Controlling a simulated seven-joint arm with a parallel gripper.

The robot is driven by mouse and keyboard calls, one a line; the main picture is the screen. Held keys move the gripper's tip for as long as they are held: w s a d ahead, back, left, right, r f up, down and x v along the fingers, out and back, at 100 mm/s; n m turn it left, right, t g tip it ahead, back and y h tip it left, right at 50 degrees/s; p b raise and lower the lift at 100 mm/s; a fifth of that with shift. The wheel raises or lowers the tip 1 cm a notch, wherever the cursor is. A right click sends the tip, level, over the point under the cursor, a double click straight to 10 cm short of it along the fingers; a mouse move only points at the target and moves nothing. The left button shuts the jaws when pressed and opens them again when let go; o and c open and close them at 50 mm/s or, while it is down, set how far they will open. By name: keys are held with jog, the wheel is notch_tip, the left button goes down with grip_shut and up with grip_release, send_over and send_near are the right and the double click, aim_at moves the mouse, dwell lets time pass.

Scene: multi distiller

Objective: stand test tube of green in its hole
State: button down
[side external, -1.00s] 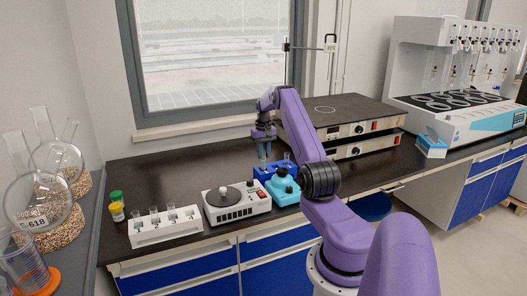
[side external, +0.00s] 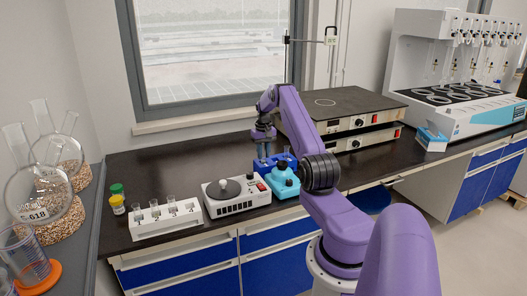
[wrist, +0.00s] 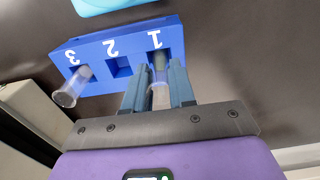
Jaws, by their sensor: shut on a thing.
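My gripper (wrist: 159,92) is shut on a clear test tube (wrist: 161,97) in the wrist view, with one finger on each side. The tube's far end is at hole 1 of the blue rack (wrist: 88,54) and looks to be inside it; how deep is hidden. Hole 2 (wrist: 119,66) is empty. Another clear tube (wrist: 72,88) stands in hole 3. In the side external view, my gripper (side external: 263,151) points down over the left part of the blue rack (side external: 262,168).
A teal device (side external: 285,184) stands just in front of the rack, and a white stirrer-like device (side external: 236,197) at its front left. A white rack (side external: 165,228) with several tubes is farther left. Stacked hotplates (side external: 345,118) stand behind right. The back left bench is clear.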

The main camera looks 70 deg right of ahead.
jog(key=shift+f, duration=0.5)
jog(key=c, duration=0.9)
grip_release()
jog(key=shift+o, duration=0.2)
jog(key=shift+r, duration=3.5)
